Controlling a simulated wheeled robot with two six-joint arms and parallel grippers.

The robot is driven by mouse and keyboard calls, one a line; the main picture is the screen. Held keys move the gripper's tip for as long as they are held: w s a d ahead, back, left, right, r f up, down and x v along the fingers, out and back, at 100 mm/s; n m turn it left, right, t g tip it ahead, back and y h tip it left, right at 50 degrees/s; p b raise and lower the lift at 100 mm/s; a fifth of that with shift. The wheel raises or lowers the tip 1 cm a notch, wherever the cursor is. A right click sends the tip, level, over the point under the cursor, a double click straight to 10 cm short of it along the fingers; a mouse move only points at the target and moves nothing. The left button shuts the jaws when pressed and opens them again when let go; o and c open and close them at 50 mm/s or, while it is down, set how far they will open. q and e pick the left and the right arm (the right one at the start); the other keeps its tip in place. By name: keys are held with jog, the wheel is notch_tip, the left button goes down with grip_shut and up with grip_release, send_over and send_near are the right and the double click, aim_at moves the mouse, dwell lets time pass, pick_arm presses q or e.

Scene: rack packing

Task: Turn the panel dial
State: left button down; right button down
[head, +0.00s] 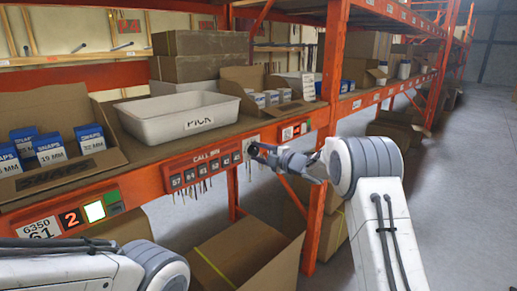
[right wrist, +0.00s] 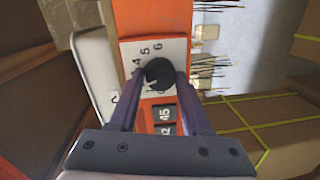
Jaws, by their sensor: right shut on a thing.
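The panel dial (right wrist: 159,73) is a round black knob on a white plate (right wrist: 172,48) printed with numbers; 4, 5 and 6 can be read in the right wrist view. A pale pointer mark shows on the knob's lower left. My right gripper (right wrist: 160,84) is shut on the dial, one finger on each side. In the head view the right gripper (head: 262,152) reaches from the right to the orange shelf beam, where it partly covers the dial. My left arm shows at the lower left, but its gripper is out of view.
A red "CALL BIN" strip (head: 206,172) with numbered tags hangs left of the dial. Large cartons (head: 245,252) stand below. The aisle floor at right is clear.

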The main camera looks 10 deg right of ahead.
jog(key=m+p, duration=0.1)
jog(key=m, duration=0.1)
jog(key=m+p, duration=0.1)
jog(key=m, duration=0.1)
jog(key=shift+w+d+r+p, duration=0.1)
jog(key=shift+d+p, duration=0.1)
jog(key=shift+p, duration=0.2)
jog(key=m+p, duration=0.2)
jog(key=m, duration=0.2)
jog(key=shift+m+g+y, duration=0.3)
jog(key=shift+y, duration=0.1)
jog(key=shift+f, duration=0.2)
jog(key=shift+c, duration=1.8)
grip_release()
jog(key=shift+d, duration=0.1)
